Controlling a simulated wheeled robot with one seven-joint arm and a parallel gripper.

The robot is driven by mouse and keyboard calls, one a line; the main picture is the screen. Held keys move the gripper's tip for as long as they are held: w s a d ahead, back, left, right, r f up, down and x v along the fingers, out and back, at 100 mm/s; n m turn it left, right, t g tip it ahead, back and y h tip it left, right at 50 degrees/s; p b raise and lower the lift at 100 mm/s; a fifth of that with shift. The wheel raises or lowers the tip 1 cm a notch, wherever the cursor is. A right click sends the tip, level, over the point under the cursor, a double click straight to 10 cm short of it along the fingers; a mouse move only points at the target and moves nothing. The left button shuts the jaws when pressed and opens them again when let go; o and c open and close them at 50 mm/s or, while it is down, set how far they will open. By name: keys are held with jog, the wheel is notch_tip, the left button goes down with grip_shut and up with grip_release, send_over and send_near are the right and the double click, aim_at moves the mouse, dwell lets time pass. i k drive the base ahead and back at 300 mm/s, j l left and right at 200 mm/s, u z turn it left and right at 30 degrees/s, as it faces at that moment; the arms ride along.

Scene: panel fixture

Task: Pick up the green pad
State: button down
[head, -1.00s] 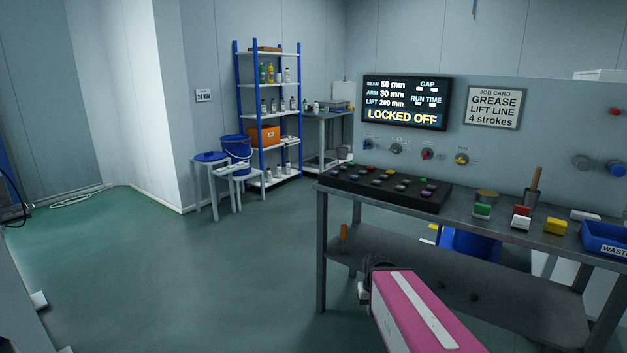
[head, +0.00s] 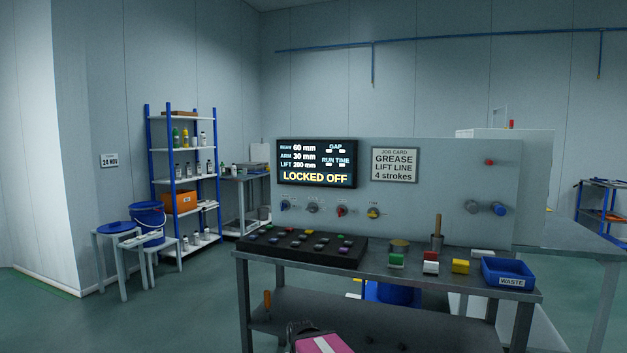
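The green pad (head: 397,259) sits on the workbench top in the head view, right of the black button tray. A whitish layer shows under its green top. My gripper (head: 300,328) is only a small dark shape at the end of my pink arm, at the bottom of the picture, below the bench top and well apart from the pad. I cannot make out its fingers or whether it is open.
The workbench (head: 380,272) also carries a black button tray (head: 290,250), a red and white pad (head: 430,262), a yellow pad (head: 460,266), a tin (head: 399,246), a cup with a handle (head: 437,242) and a blue waste bin (head: 508,271).

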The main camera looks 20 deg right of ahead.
aim_at(396, 261)
jog(key=u, duration=2.15)
jog(key=z, duration=2.75)
jog(key=l+z, duration=0.15)
jog(key=z, duration=0.25)
jog(key=l+u, duration=0.2)
jog(key=l, duration=0.2)
jog(key=k+l+u, duration=0.15)
jog(key=l, duration=0.25)
